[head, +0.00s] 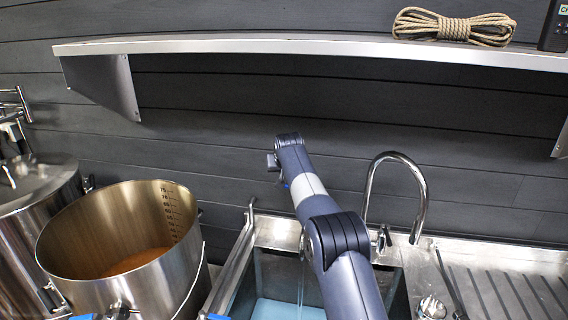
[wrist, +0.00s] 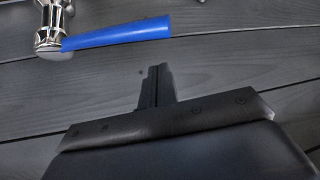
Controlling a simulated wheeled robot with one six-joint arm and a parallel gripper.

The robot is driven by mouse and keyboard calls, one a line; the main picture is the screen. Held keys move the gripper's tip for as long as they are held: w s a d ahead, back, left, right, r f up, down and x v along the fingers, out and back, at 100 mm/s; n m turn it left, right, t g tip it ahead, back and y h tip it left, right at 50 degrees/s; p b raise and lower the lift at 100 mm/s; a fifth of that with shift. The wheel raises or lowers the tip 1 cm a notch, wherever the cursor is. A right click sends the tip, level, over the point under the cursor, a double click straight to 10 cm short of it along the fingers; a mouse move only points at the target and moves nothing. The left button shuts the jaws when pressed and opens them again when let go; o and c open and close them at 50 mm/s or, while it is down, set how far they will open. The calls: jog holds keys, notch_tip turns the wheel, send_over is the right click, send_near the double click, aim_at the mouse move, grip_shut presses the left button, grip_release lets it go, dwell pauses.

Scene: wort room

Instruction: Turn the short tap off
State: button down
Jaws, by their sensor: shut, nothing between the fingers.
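In the wrist view a chrome tap body (wrist: 50,28) with a blue lever (wrist: 118,34) shows at the top left. The lever points right and lies nearly level in the picture. My gripper (wrist: 157,72) is shut and empty, below the lever in that view and apart from it. In the head view my arm reaches over the sink to the dark wall, and its end hides most of the tap. A small blue spot (head: 284,184) shows beside the arm there. I cannot tell for certain which tap is the short one.
A tall curved chrome faucet (head: 420,190) stands right of my arm behind the sink (head: 240,265). A steel kettle (head: 150,280) and a lidded vessel (head: 22,240) stand left. A shelf (head: 250,45) with coiled rope (head: 450,27) hangs above.

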jog(key=shift+s+d+f+b, duration=0.1)
jog(key=shift+s+f+b, duration=0.1)
jog(key=shift+s, duration=0.35)
jog(key=shift+s+d+f+b, duration=0.1)
jog(key=shift+s+f, duration=0.15)
jog(key=shift+s, duration=0.35)
jog(key=shift+s+d+f+b, duration=0.1)
jog(key=shift+s+f, duration=0.1)
jog(key=shift+s, duration=0.35)
jog(key=shift+s, duration=0.1)
